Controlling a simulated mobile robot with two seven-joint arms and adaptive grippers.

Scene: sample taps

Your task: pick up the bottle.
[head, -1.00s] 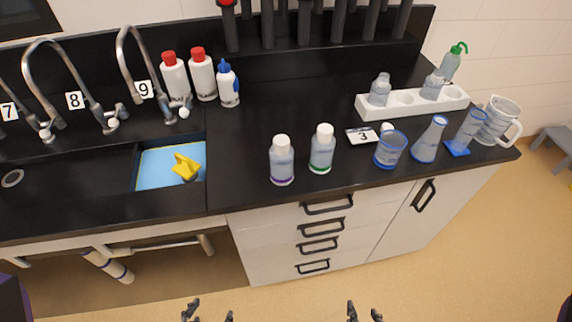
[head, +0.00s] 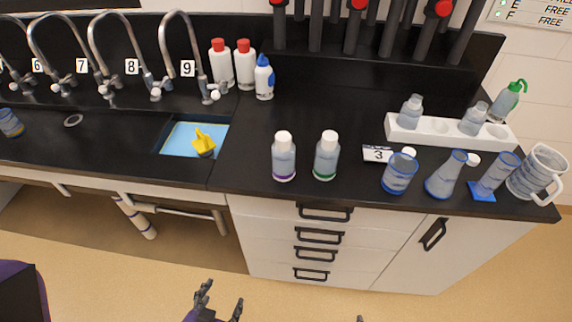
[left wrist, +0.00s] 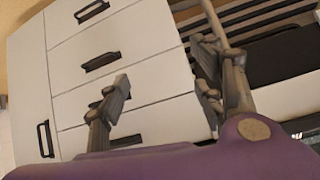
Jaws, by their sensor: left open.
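Two clear bottles with white caps stand upright near the counter's front edge, one with a purple band (head: 284,158) and one with a green band (head: 326,157). Which bottle is meant, I cannot tell. Two white bottles with red caps (head: 221,64) (head: 244,66) and a white bottle with a blue cap (head: 264,79) stand behind, near the taps. My left gripper (head: 220,300) is open and empty, low in front of the drawers and apart from every bottle. Its open fingers also show in the left wrist view (left wrist: 163,88). Only a tip of my right gripper (head: 360,319) shows.
The sink (head: 166,141) holds a blue mat and a yellow object (head: 203,144). Right of the bottles are a number 3 card (head: 377,154), a blue-rimmed beaker (head: 399,174), a flask (head: 445,176), a cylinder (head: 495,175), a jug (head: 537,173) and a white rack (head: 450,132).

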